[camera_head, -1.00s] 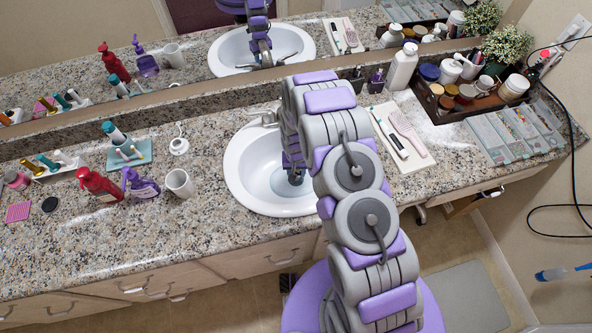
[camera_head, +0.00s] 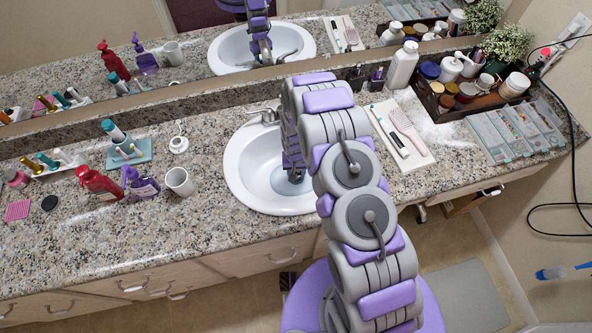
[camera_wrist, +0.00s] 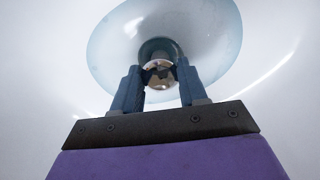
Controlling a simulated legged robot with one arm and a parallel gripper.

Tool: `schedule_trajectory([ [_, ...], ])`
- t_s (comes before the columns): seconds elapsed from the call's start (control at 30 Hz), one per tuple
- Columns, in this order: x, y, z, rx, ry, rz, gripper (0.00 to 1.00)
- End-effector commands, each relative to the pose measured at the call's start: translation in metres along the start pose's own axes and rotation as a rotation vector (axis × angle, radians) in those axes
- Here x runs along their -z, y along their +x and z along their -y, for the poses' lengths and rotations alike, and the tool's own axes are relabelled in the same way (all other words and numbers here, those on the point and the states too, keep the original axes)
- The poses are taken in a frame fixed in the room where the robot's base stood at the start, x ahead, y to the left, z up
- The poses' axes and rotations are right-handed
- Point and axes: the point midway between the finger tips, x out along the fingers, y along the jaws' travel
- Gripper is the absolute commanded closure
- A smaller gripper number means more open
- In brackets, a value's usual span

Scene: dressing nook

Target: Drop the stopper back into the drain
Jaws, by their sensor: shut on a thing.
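The white oval sink basin (camera_head: 243,180) is set in the granite counter. My gripper (camera_head: 295,177) reaches down into it, low over the bowl's bottom; my arm hides part of the basin. In the wrist view my gripper (camera_wrist: 159,70) has its two blue fingers closed on a small, round, shiny metal piece, the stopper (camera_wrist: 160,76). A dark round drain opening (camera_wrist: 158,46) shows just beyond the fingertips, amid a pale blue shallow pool (camera_wrist: 112,45). I cannot tell whether the stopper touches the drain.
The faucet (camera_head: 264,113) stands behind the basin. A white cup (camera_head: 180,182), red bottle (camera_head: 99,184) and purple bottle (camera_head: 140,184) stand to the left. A white tray with a brush (camera_head: 416,150) lies to the right. The mirror runs along the back.

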Motion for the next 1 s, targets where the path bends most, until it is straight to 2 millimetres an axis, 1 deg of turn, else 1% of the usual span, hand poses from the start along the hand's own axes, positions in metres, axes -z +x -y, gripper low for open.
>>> schedule_trajectory([
  [0.83,0.0,0.012,0.0,0.0,0.0,0.001,0.88],
  [1.0,0.0,0.011,0.0,0.0,0.0,0.0,0.88],
])
